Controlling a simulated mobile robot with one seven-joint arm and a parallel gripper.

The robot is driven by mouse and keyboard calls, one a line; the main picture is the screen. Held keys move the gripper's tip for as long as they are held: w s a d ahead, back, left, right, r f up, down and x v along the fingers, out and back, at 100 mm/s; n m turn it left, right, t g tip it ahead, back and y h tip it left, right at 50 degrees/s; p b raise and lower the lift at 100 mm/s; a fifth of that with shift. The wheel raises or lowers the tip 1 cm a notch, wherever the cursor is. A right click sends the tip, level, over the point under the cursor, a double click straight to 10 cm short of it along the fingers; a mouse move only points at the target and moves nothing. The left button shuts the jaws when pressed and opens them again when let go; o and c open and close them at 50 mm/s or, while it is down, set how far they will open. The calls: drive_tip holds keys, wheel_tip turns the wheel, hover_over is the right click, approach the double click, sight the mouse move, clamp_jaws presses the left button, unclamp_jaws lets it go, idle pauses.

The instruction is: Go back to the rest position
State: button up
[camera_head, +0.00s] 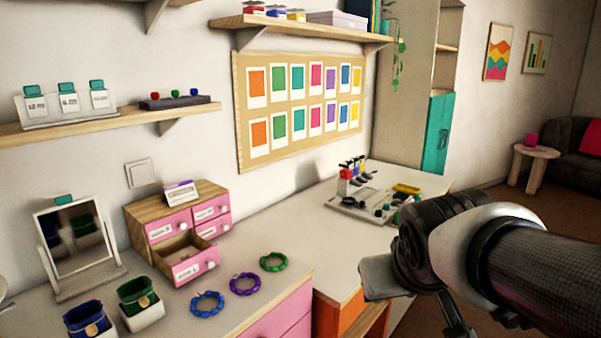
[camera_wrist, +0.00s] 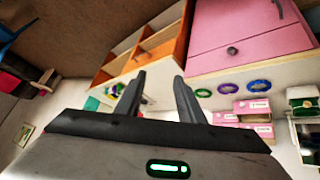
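My arm reaches in from the right side of the head view, over the floor in front of the counter. In the wrist view my gripper (camera_wrist: 160,80) has its two dark fingers apart, with nothing held between them. The wrist view is tilted, with the counter and its drawers seen from a distance beyond the fingers. The fingertips cannot be made out clearly in the head view. My gripper appears to touch nothing.
Blue (camera_head: 207,304), purple (camera_head: 244,284) and green (camera_head: 273,261) bead rings lie on the counter. A small pink drawer unit (camera_head: 210,228) has one drawer pulled out. A mirror (camera_head: 77,240) and bins stand left. A tool tray (camera_head: 362,209) sits further back.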

drive_tip(key=s+m+g+y, duration=0.1)
drive_tip(key=s+g, duration=0.1)
drive_tip(key=s, duration=0.7)
wheel_tip(320, 180, up, 12)
drive_tip(key=a+p, duration=0.1)
drive_tip(key=p, duration=1.1)
drive_tip(key=shift+s+f, duration=0.15)
drive_tip(key=shift+s, duration=0.05)
drive_tip(key=shift+c, duration=0.5)
